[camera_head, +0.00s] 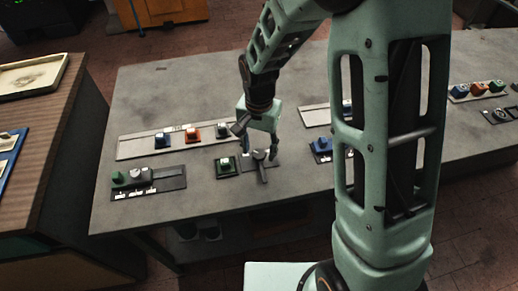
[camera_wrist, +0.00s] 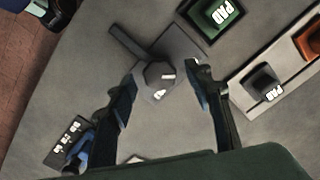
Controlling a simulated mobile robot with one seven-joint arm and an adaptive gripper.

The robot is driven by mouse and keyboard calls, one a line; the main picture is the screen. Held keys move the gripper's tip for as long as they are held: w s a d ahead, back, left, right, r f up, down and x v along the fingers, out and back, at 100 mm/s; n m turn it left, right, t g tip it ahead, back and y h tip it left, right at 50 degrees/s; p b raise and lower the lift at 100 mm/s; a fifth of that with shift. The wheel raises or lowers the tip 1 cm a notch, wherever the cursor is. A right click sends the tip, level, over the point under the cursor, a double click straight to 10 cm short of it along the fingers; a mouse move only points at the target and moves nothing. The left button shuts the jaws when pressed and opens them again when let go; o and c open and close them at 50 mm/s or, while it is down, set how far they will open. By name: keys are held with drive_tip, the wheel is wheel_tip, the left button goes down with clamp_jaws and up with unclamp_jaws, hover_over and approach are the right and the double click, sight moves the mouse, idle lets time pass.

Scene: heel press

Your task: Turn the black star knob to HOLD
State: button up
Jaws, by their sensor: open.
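A dark, faceted knob (camera_wrist: 160,74) with a long dark bar (camera_wrist: 128,45) stands on a grey plate (camera_wrist: 184,45). It is the likely black star knob, though its star shape is not clear. In the wrist view the bar points to the upper left. Small white marks by the knob are too small to read, so I cannot tell which one is HOLD. My gripper (camera_wrist: 160,78) is open, with one finger on each side of the knob; contact cannot be told. In the head view my gripper (camera_head: 259,151) is over the same knob (camera_head: 259,155), whose bar points toward the viewer.
A green-based button marked PAD (camera_wrist: 213,17) is close beside the knob plate. A pale strip (camera_head: 133,147) with blue, red and dark buttons lies behind. A panel (camera_head: 170,183) with a green and a dark knob is at left. A blue button (camera_head: 320,146) is at right.

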drive_tip(key=shift+f, duration=0.35)
drive_tip(key=shift+c, duration=0.6)
clamp_jaws()
